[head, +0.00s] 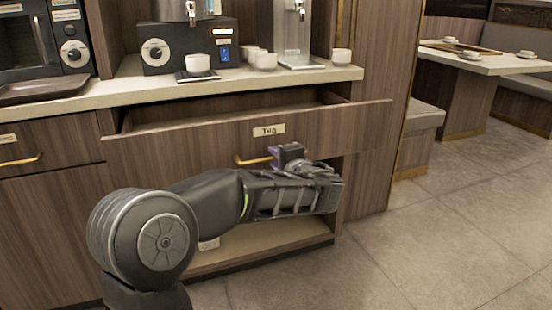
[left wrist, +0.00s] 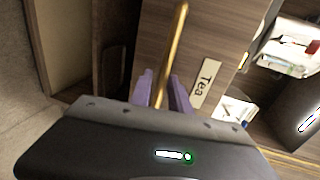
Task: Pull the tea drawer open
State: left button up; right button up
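The tea drawer (head: 200,145), a wood-grain front with a "Tea" label (head: 268,130), stands pulled out from under the counter. Its dark interior shows above the front edge, and no contents are visible in the head view. Its gold bar handle (head: 252,160) runs across the front below the label. My left gripper (head: 275,153) is at the right part of this handle. The label also shows in the left wrist view (left wrist: 207,83). My right gripper is not in view.
The counter (head: 345,74) above holds white cups (head: 265,60), a dispenser (head: 185,45) and a tray (head: 45,90). An open shelf (head: 265,245) lies below the drawer. Another drawer (head: 45,142) is at left. The tiled floor (head: 440,240) at right is clear.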

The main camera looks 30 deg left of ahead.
pick_arm(q)
jog(key=shift+o, duration=0.6)
jog(key=p+v, duration=0.1)
jog(key=v, duration=0.6)
jog(key=shift+s+d+p, duration=0.25)
jog(key=shift+d+p, duration=0.1)
jog(key=shift+r, duration=0.1)
